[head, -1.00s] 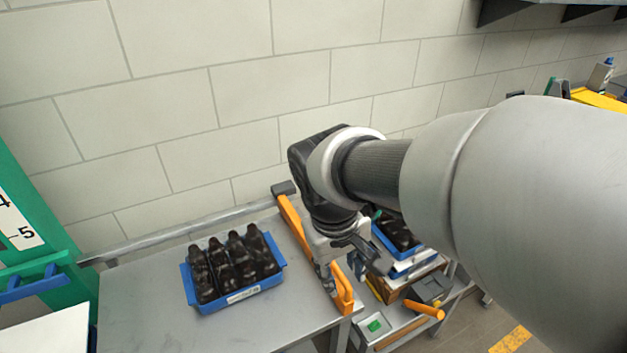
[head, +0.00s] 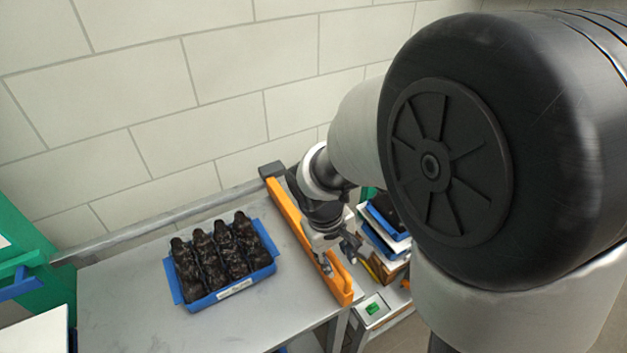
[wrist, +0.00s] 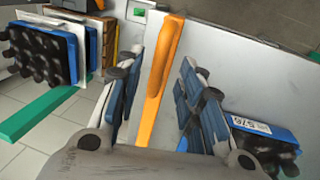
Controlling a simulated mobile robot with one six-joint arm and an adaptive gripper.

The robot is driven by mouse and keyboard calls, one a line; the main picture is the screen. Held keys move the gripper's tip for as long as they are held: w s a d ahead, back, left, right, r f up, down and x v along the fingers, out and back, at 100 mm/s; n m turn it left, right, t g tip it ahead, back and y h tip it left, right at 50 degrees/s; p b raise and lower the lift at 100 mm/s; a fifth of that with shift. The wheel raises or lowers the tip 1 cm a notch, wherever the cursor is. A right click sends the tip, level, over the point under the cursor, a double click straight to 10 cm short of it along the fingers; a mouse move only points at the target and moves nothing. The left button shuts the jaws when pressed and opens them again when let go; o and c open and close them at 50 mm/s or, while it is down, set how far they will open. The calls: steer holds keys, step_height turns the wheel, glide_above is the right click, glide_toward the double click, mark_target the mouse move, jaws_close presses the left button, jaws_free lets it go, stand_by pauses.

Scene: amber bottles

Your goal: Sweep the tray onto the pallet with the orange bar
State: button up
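The blue tray (head: 232,290), filled with several dark bottles (head: 215,252), stands on the grey metal table (head: 120,310). It also shows in the wrist view (wrist: 262,130) at the lower right. The orange bar (head: 290,217) runs along the table's right side, to the right of the tray and apart from it. My gripper (head: 328,262) is over the bar's near part. In the wrist view, my gripper (wrist: 158,105) has its fingers apart, one on each side of the bar (wrist: 165,70), with gaps visible. Contact at the fingertips cannot be told.
Right of the table is a stack of blue trays and white sheets (head: 385,235) above brown wood (head: 388,272), partly hidden by my arm; a pallet is not clearly seen. A green button box (head: 372,308) is near it. A green frame (head: 40,275) stands left. A wall is behind.

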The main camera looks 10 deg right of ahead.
steer(key=shift+w+d+f+b, duration=0.1)
steer(key=shift+d+f+b, duration=0.05)
steer(key=shift+f, duration=0.6)
steer(key=shift+w+d+f+b, duration=0.1)
steer(key=shift+d+f+b, duration=0.05)
steer(key=shift+f, duration=0.55)
steer(key=shift+c, duration=0.2)
jaws_close()
